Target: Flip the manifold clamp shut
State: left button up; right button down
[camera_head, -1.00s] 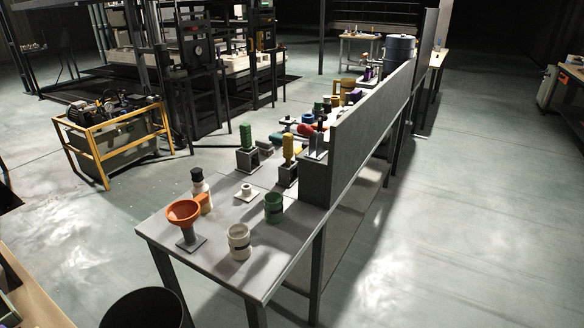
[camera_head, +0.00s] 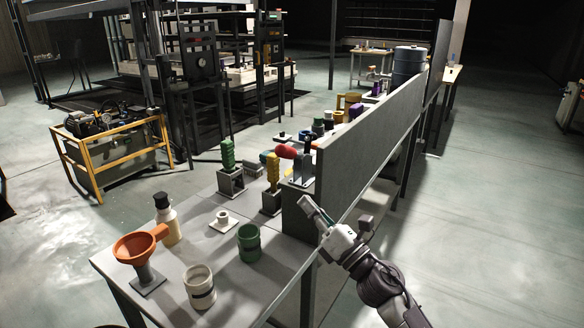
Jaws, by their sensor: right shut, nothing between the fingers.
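Several upright handles stand on the bench; I cannot tell which belongs to the manifold clamp. A green handle (camera_head: 228,154) and a yellow handle (camera_head: 272,170) stand upright on dark grey block-like mounts. A red rounded part (camera_head: 286,151) shows behind a grey bracket (camera_head: 302,170) on a dark block at the panel's near end. My right gripper (camera_head: 309,206) is shut and empty, in front of the panel's near end and apart from the handles. My left gripper is not in view.
An orange funnel (camera_head: 140,247), a bottle (camera_head: 167,220), a white cup (camera_head: 200,287), a green cup (camera_head: 249,243) and a small white flanged piece (camera_head: 223,221) stand on the near bench (camera_head: 178,292). A tall grey panel (camera_head: 375,135) runs along the bench's right side.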

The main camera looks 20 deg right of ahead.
aim_at(289, 153)
jog(key=w+a+r+p, duration=0.1)
jog(key=w+r+p, duration=0.1)
jog(key=w+r, duration=0.3)
jog(key=shift+w+a+r+p, duration=0.15)
jog(key=shift+w+r+p, duration=0.2)
jog(key=shift+w, duration=0.9)
jog(key=shift+f, duration=0.15)
